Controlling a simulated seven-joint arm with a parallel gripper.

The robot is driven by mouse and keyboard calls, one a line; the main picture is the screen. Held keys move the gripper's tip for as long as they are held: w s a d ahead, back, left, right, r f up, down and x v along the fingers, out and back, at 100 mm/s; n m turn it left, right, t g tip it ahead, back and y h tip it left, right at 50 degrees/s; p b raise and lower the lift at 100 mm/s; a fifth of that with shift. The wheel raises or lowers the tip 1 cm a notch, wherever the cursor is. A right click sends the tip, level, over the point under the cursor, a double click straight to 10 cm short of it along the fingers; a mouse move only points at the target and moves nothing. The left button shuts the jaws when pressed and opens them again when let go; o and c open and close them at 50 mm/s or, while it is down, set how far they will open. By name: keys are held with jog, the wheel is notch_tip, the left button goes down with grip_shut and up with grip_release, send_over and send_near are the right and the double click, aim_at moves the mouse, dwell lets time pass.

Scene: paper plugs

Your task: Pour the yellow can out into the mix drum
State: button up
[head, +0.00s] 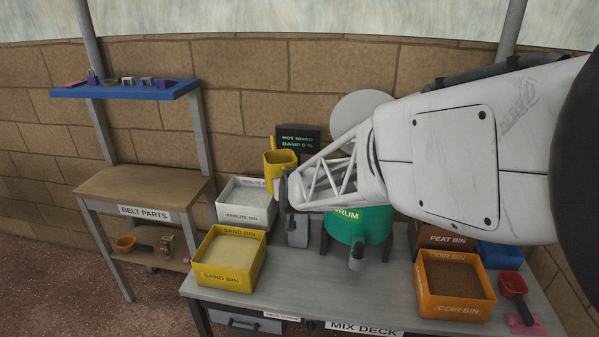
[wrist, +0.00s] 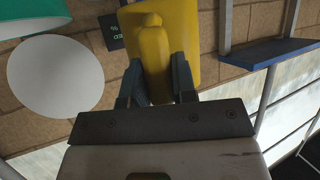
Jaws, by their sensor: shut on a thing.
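The yellow can (head: 280,160) is held in the air above the deck, between the perlite bin and the mix drum. It looks about upright, and its contents cannot be made out. My gripper (head: 285,188) is shut on it; in the wrist view the fingers (wrist: 155,85) close on the yellow can's narrow part (wrist: 152,50). The green mix drum (head: 372,222) stands to the right on the deck, partly hidden by my arm. A pale round disc (head: 352,108) rises behind the drum; it also shows in the wrist view (wrist: 55,77), beside the green drum (wrist: 35,15).
A dark sign (head: 298,141) reads not mixed. The perlite bin (head: 245,217), sand bin (head: 228,278), peat bin (head: 445,238) and coir bin (head: 458,308) crowd the mix deck (head: 310,285). A red scoop (head: 513,284) lies at right. The belt parts table (head: 145,185) stands left.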

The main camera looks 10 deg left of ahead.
jog(key=s+d+r, duration=0.1)
jog(key=s+d, duration=0.1)
jog(key=d, duration=1.3)
jog(key=s+d+r, duration=0.1)
jog(key=s+d, duration=0.2)
jog(key=d, duration=1.3)
jog(key=shift+r+m+h, duration=0.15)
jog(key=shift+m+h, duration=0.15)
dwell(1.5)
jog(key=shift+f, duration=0.2)
jog(key=shift+f+g, duration=0.4)
jog(key=shift+f, duration=0.2)
dwell(1.2)
jog(key=shift+r, duration=0.1)
jog(key=shift+r+g, duration=0.3)
jog(key=shift+r, duration=0.1)
jog(key=shift+r, duration=0.15)
